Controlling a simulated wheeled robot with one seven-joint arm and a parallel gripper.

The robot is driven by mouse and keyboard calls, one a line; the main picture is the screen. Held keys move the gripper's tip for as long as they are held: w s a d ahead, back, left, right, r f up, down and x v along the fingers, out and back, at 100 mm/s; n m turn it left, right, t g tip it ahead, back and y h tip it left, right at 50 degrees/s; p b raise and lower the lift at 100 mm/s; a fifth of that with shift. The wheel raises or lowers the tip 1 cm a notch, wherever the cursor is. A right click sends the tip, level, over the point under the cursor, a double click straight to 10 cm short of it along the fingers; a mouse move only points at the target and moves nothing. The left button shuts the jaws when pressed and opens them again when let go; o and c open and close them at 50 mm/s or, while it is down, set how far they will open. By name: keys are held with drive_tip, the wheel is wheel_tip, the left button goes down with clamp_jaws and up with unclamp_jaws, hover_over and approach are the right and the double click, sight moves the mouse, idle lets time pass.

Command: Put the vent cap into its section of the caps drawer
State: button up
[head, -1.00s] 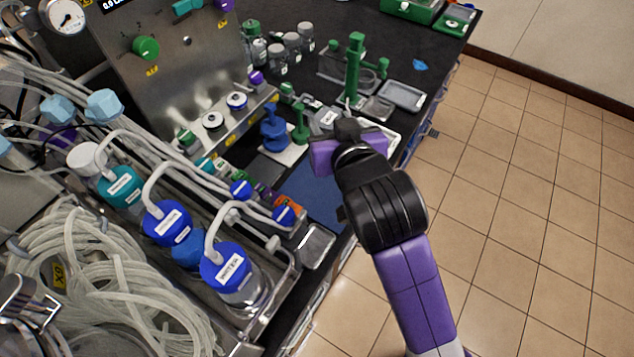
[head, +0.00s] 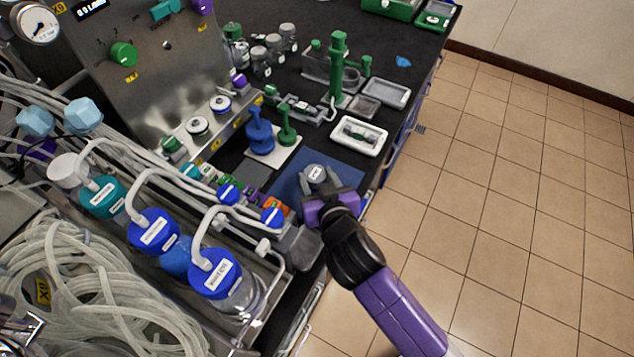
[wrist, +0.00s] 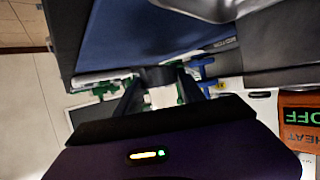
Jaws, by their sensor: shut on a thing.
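My gripper (head: 319,184) is shut on a small grey round cap (head: 317,172) with a white label, which I take for the vent cap; the print is too small to read. It holds the cap over the blue mat (head: 345,179) near the bench's front edge. In the wrist view, a pale piece (wrist: 162,96) shows between the dark fingers, and the rest of it is hidden. No open drawer is plainly visible. Blue drawer fronts (head: 397,150) show only edge-on along the bench side.
A white tray (head: 341,139) lies beyond the mat, with a blue and a green stand (head: 287,130) left of it. Blue-capped bottles (head: 214,272) and tubing fill the left. A grey metal tray (head: 300,246) is beside my gripper. The tiled floor on the right is clear.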

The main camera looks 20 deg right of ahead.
drive_tip(key=shift+f, duration=1.1)
drive_tip(key=shift+f, duration=0.2)
drive_tip(key=o, duration=1.3)
drive_tip(key=shift+r, duration=0.1)
drive_tip(key=shift+r, duration=0.2)
drive_tip(key=shift+s, duration=0.35)
drive_tip(key=b+v, duration=0.1)
drive_tip(key=v, duration=1)
drive_tip(key=shift+s+r+b, duration=0.1)
drive_tip(key=shift+r+b, duration=0.1)
drive_tip(key=shift+b, duration=0.2)
